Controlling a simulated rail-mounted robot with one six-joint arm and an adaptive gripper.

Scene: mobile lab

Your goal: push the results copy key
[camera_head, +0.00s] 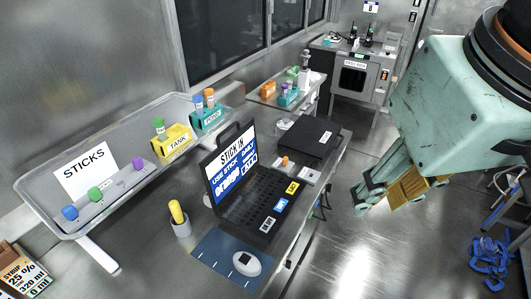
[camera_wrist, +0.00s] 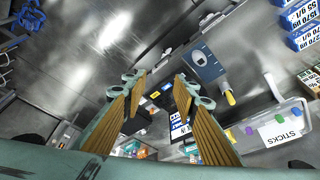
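An open black laptop (camera_head: 258,190) stands on the metal bench in the head view, its screen (camera_head: 232,168) showing large text that begins "STICK IN". Three large labelled keys lie along its right side: a yellow one (camera_head: 292,187), a blue one (camera_head: 281,204) and a white one (camera_head: 267,223). Their labels are too small to read, so I cannot tell which is the results copy key. My gripper (camera_head: 385,196) is right of the bench, apart from the laptop. In the wrist view my gripper (camera_wrist: 160,84) has its two ribbed fingers spread, with nothing between them; the laptop screen (camera_wrist: 179,126) shows beyond, partly hidden.
A tray labelled "STICKS" (camera_head: 38,190) holds coloured sticks at left.

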